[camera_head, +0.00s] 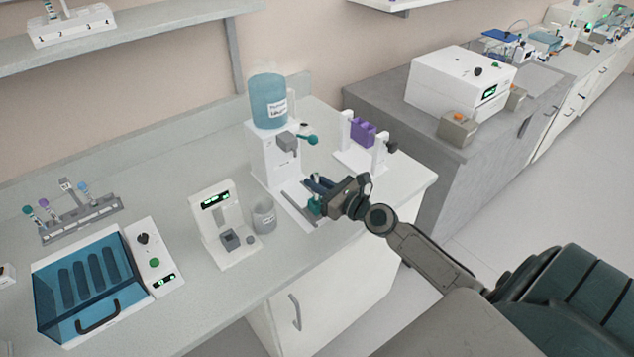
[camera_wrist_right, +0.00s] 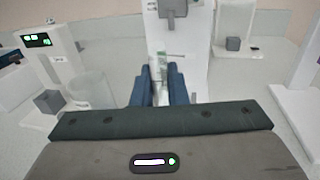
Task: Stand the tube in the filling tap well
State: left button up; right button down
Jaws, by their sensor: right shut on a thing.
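The filling tap (camera_head: 288,142) is on a white stand with a green lever, under a blue bottle; its grey body also shows at the top of the right wrist view (camera_wrist_right: 172,8). My right gripper (camera_head: 312,183) is low in front of the stand, beneath the tap. In the right wrist view, its blue fingers (camera_wrist_right: 158,80) are shut on a slim clear tube (camera_wrist_right: 157,66), which looks roughly upright. The tube's lower end and the well are hidden, so I cannot tell whether the tube is in the well. My left gripper is not in view.
A white device with a display (camera_head: 213,205) and a clear beaker (camera_head: 264,217) stand left of the tap. A white stand with a purple block (camera_head: 362,132) is at its right. A blue-lidded box (camera_head: 85,285) and a tube rack (camera_head: 80,220) are farther left.

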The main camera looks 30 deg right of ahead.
jog(key=shift+f, duration=0.25)
jog(key=shift+f+b, duration=0.35)
jog(key=shift+b, duration=0.15)
jog(key=shift+f, duration=0.1)
dwell(0.3)
jog(key=shift+f+b, duration=0.6)
jog(key=c, duration=1.4)
grip_release()
jog(key=shift+o, duration=0.2)
